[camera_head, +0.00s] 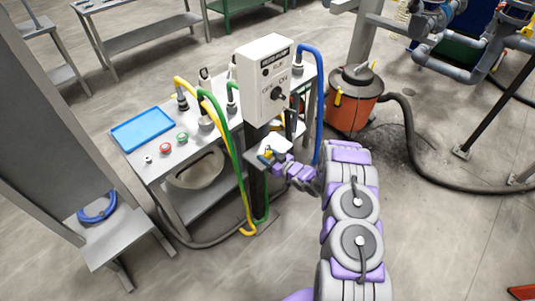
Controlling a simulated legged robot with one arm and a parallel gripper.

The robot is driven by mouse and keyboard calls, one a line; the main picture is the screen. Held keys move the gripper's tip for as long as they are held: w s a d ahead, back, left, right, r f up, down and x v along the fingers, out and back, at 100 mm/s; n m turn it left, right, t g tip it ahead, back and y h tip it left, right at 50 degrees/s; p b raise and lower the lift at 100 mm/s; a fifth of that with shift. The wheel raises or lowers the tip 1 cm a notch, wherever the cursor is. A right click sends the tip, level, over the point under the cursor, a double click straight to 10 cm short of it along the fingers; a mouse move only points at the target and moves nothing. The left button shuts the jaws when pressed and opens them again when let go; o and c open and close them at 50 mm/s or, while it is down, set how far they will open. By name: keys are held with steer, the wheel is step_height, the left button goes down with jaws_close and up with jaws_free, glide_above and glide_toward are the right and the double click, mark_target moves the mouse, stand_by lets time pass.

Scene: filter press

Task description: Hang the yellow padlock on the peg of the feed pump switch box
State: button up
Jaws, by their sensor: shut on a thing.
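The grey-white switch box (265,82) stands on a dark post, with a label and a dark rotary knob on its front. I cannot make out its peg clearly. My gripper (274,160) is below the box, beside the post, with my arm reaching in from the lower right. It is shut on a small yellow thing, which looks like the yellow padlock (267,154). The padlock is clear of the box and lower than the knob. Its shackle is too small to make out.
A grey bench (150,172) behind holds a blue tray (143,128), red and green buttons and fittings. Green, yellow and blue hoses (319,100) run close around the box and post. An orange drum (353,100) stands right. Open floor lies in front.

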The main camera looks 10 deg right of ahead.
steer(key=shift+c, duration=0.2)
steer(key=shift+s+d+r+p, duration=0.25)
steer(key=shift+s+r+p, duration=0.05)
steer(key=shift+r, duration=0.05)
steer(key=s+d+r+p, duration=0.2)
steer(key=s+d+r, duration=0.1)
steer(key=s, duration=0.1)
steer(key=shift+r, duration=0.15)
stand_by(0.4)
steer(key=shift+s, duration=0.1)
stand_by(0.3)
